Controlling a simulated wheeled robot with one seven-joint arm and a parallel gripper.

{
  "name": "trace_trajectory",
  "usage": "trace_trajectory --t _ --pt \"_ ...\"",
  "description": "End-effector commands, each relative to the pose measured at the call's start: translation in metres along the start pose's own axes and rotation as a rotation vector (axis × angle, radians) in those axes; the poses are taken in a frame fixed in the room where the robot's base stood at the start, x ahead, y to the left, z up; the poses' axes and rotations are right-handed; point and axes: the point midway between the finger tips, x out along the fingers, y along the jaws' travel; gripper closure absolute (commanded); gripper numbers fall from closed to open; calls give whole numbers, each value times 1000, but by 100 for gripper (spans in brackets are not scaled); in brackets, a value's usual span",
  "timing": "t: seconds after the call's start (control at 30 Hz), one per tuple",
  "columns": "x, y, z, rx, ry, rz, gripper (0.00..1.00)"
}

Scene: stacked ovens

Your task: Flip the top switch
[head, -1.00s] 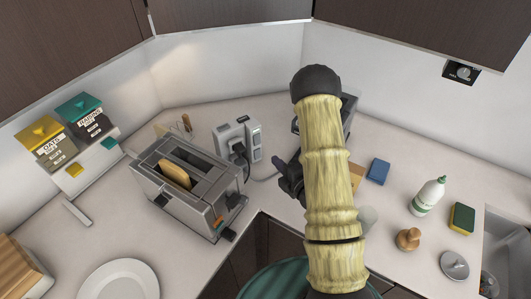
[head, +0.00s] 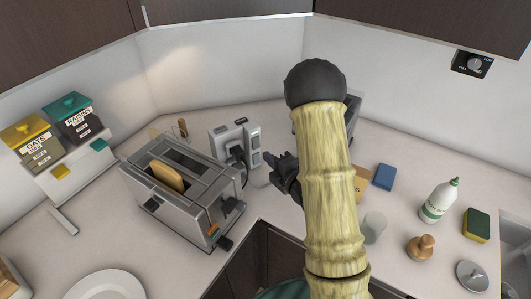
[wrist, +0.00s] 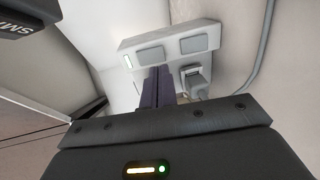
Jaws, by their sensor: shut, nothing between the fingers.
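A grey-white socket box (head: 228,147) stands on the counter at the back corner. A dark plug with a cable is in its front, and small switches (head: 254,143) line its right side. The wrist view shows the box (wrist: 128,46) close up, with two grey rectangular buttons (wrist: 193,44) and a plug (wrist: 195,80) below them. I cannot tell which button is the top switch. My gripper (head: 268,158) is shut and empty, its fingertips just right of the box. In the wrist view the fingertips (wrist: 158,72) are just below the left button; contact is unclear.
A dark appliance (head: 352,108) is partly hidden behind my arm.

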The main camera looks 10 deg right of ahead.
Motion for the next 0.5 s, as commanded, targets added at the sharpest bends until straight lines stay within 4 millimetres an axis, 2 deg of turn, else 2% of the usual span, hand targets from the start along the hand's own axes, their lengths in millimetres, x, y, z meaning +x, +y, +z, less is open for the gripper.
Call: trace_trajectory --t 0.23,0.5 --pt "35 3 0 1 1 1 100" --pt "45 1 0 1 1 0 100"
